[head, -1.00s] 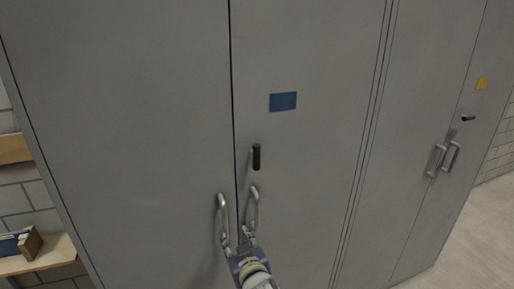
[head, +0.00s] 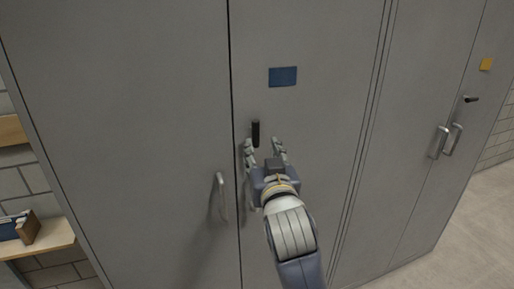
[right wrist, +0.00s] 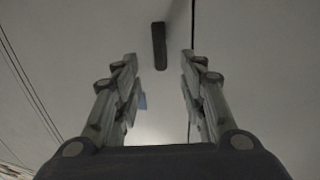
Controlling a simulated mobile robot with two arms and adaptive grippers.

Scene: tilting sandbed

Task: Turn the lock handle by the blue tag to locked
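The blue tag (head: 283,77) is a flat rectangle on the grey cabinet's right door. Below it and a little left, the black lock handle (head: 256,133) stands upright, its long side vertical. My right gripper (head: 264,146) is open just below the handle, with its fingers pointing up toward it. In the right wrist view the handle (right wrist: 159,46) shows beyond and between the open fingertips (right wrist: 159,62), with nothing held. I cannot tell how far it is from the fingers in depth. My left gripper is not in view.
A bar pull (head: 221,196) is on the left door; the pull beside it is hidden behind my right gripper. A second cabinet at right has a yellow tag (head: 486,64), a dark lock handle (head: 470,99) and two pulls (head: 439,142). A wooden shelf (head: 45,239) is at lower left.

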